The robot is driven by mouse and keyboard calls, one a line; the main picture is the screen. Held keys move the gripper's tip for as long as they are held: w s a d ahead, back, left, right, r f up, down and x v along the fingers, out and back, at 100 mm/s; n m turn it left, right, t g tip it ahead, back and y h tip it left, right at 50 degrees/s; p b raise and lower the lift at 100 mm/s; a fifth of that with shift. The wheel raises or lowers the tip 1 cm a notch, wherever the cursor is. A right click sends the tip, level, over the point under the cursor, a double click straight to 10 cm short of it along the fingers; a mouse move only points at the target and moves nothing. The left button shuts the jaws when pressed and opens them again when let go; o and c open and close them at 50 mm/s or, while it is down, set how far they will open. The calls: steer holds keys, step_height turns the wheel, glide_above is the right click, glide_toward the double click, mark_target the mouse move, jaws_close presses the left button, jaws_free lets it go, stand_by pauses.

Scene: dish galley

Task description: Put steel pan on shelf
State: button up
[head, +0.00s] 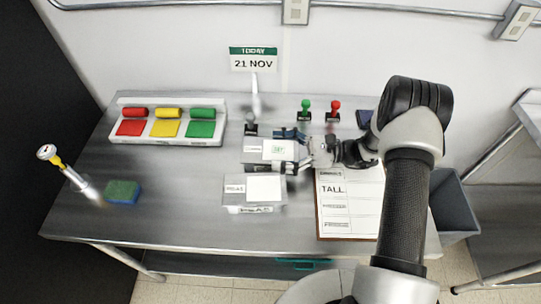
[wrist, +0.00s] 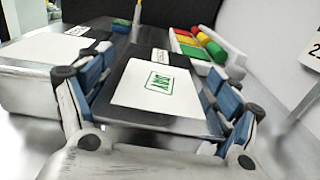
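Two low lidded boxes that look like steel pans stand side by side on the steel table. The farther pan (head: 255,154) has a white card with a green stamp, which reads like "DRY" in the wrist view (wrist: 158,85). The nearer pan (head: 240,208) has a blank white card and a front label; it also shows at the left in the wrist view (wrist: 30,85). My gripper (head: 289,148) reaches in from the right with its blue-padded fingers (wrist: 160,95) on both sides of the stamped pan. Whether both pads press on it is unclear.
A clipboard (head: 335,226) marked "TALL" lies right of the pans. Two stamps, green (head: 305,108) and red (head: 333,109), stand behind. A tray of coloured pads (head: 120,140), a sponge (head: 122,192) and a date sign (head: 254,60) are also there. A lower shelf (head: 215,263) shows under the table.

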steer(key=c, duration=1.1)
